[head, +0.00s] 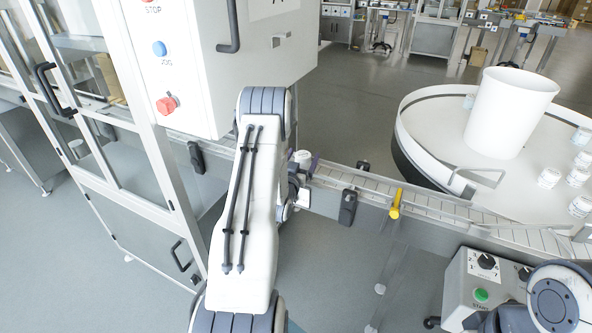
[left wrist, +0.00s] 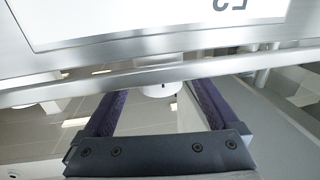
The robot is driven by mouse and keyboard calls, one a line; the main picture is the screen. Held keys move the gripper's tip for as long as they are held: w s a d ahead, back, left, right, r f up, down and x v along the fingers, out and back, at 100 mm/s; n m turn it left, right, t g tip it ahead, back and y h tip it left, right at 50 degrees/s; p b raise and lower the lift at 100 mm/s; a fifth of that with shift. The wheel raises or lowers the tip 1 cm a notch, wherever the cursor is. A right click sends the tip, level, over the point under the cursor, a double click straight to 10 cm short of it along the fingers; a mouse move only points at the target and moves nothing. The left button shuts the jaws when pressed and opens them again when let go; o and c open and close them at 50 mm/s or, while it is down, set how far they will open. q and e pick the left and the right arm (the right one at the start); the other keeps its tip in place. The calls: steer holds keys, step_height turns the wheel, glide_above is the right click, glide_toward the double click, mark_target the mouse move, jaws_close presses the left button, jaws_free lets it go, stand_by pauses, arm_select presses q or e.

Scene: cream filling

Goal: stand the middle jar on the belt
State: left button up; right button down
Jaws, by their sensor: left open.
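A small white jar (head: 302,157) shows at the left part of the belt (head: 440,206), right by my left gripper (head: 306,168). It looks upright, but its lower part is hidden by the gripper. In the left wrist view a white jar (left wrist: 160,90) is between the two purple fingers near their tips, partly cut off by a metal rail above. My left gripper (left wrist: 153,97) is open, with a gap around the jar. I cannot tell whether it is the middle jar. My right gripper is not in view; only part of the right arm shows at lower right.
A round turntable (head: 430,148) at right carries several jars and a white drum (head: 508,112). The machine cabinet (head: 175,60) stands close left of the belt. A metal rail (left wrist: 150,76) crosses the wrist view. A control box (head: 465,280) sits at lower right.

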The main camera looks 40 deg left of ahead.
arm_select(q)
steer(key=b+v, duration=0.2)
steer(key=v, duration=0.9)
steer(key=shift+s, duration=0.2)
